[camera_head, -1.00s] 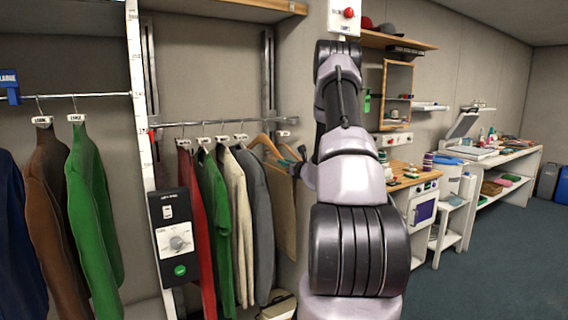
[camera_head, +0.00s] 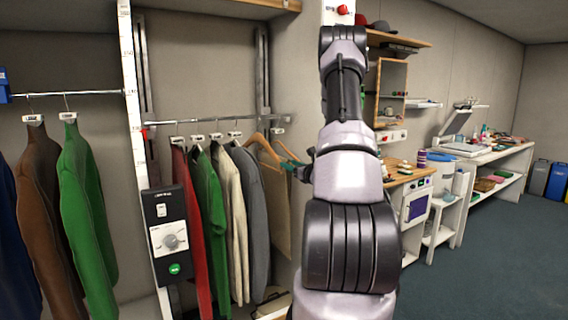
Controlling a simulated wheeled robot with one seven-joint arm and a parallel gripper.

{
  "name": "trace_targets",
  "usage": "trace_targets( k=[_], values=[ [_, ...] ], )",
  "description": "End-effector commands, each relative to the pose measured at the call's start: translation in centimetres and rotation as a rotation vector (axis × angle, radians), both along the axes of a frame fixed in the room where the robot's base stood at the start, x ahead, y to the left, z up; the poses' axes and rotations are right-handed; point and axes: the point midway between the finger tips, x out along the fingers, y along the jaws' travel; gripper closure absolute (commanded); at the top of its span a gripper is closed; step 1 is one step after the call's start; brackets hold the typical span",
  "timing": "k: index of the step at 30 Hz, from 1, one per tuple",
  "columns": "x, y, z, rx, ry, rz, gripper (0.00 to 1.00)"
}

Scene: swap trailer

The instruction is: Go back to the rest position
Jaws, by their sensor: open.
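My arm rises through the middle of the head view, bent, with its upper part near the white post that carries a red button. My gripper (camera_head: 301,171) shows only as a small dark part at the left edge of the arm, beside the hangers at the right end of the clothes rail. The arm hides most of it. I see nothing held in it, and it is open.
Several garments hang on the rail (camera_head: 215,122) to the left, with a green garment (camera_head: 86,215) on another rail. A black control box (camera_head: 170,235) is on the white upright. A workbench (camera_head: 412,178) and shelving stand right. The floor (camera_head: 490,260) at right is clear.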

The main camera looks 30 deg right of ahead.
Motion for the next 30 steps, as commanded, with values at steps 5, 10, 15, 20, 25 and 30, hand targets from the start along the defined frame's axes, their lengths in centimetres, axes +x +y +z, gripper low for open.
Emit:
trace_targets(
  k=[5,10,15,20,25,30],
  values=[
    [-1.7,-0.1,0.0,0.001,0.000,-0.001,0.48],
    [-1.9,0.0,0.0,0.001,-0.001,0.000,0.48],
    [-1.5,3.0,2.2,-0.039,-0.007,0.096,0.48],
    [-2.1,11.9,7.6,-0.183,-0.012,0.371,0.48],
    [-6.8,22.8,12.5,-0.440,0.000,0.725,0.48],
    [-13.7,30.1,14.8,-0.762,0.015,1.019,0.48]
  ],
)
